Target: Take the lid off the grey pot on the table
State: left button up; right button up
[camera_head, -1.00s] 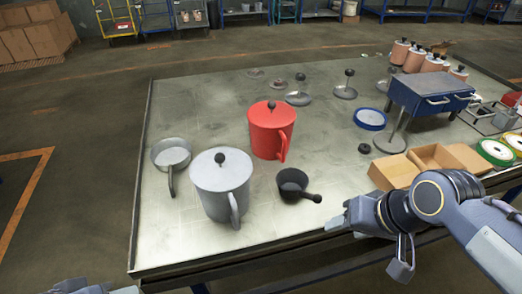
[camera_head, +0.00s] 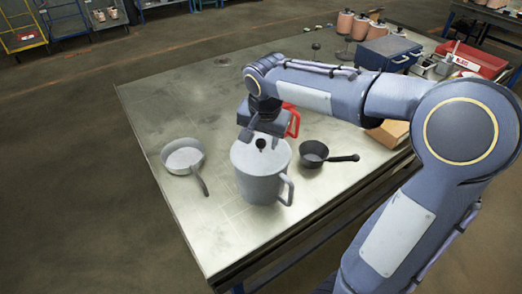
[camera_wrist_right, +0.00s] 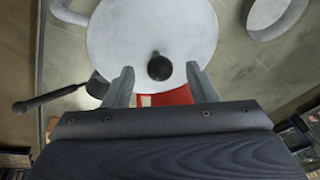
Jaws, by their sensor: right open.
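The grey pot (camera_head: 262,182) stands upright on the table with its handle to the right. Its grey lid (camera_head: 248,156) sits on top and has a round black knob (camera_head: 261,144). My right gripper (camera_head: 262,138) is over the lid, pointing down. In the right wrist view, the gripper (camera_wrist_right: 158,72) is open, with the black knob (camera_wrist_right: 159,68) between its two fingertips, apart from both. The lid (camera_wrist_right: 150,25) fills the top of that view. My left gripper does not show.
A grey pan (camera_head: 184,157) is to the left and a small dark saucepan (camera_head: 314,154) to the right. The table (camera_head: 165,100) is clear at the back left.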

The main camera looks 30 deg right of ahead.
jog(key=shift+w+f, duration=0.1)
jog(key=shift+f, duration=0.45)
jog(key=c, duration=1.1)
jog(key=shift+r, duration=0.15)
